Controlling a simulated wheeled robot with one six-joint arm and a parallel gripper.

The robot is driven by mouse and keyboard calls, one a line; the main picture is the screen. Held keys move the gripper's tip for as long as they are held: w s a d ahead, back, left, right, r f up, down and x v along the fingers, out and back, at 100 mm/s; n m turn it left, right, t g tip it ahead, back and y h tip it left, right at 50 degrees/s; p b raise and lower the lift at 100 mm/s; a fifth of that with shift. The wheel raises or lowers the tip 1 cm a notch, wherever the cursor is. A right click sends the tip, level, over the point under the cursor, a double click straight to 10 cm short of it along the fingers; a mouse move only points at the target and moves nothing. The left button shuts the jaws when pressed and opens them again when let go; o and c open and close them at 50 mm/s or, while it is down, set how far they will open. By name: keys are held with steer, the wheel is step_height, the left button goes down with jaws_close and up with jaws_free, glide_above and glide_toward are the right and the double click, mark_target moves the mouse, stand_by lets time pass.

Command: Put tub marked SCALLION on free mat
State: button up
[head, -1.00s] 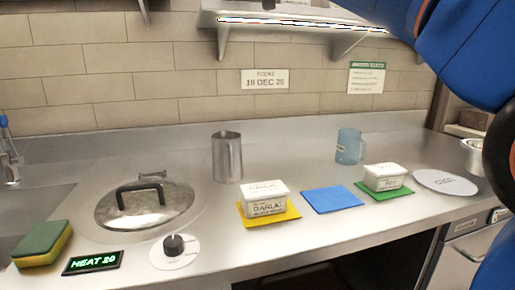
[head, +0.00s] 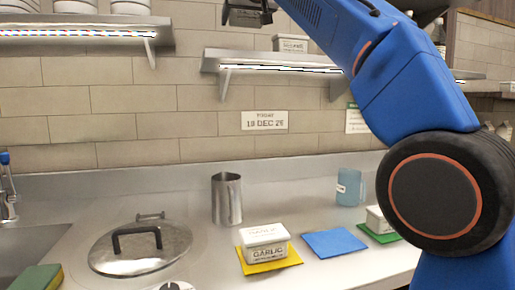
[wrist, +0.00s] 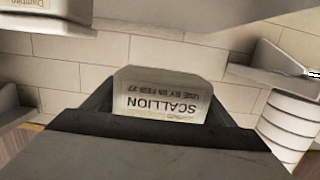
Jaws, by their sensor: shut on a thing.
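The white tub marked SCALLION (wrist: 160,98) fills the middle of the wrist view, its label upside down. My gripper (wrist: 160,112) is shut on it. In the head view my gripper (head: 248,14) is at the top edge, high above the counter near shelf height; the tub cannot be made out there. The blue mat (head: 335,243) lies bare on the counter. The yellow mat (head: 272,267) bears a tub marked GARLIC (head: 264,244). The green mat (head: 377,234), right of the blue one, bears a white tub (head: 377,219), partly hidden by my arm.
A metal pitcher (head: 227,199) and a blue jug (head: 349,188) stand behind the mats. A lidded pan (head: 140,247) is at left. A wall shelf (head: 270,60) with a white tub (head: 290,43) hangs above. The space over the blue mat is clear.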

steer(key=shift+r, duration=0.85)
steer(key=shift+r, duration=0.1)
steer(key=shift+f, duration=0.3)
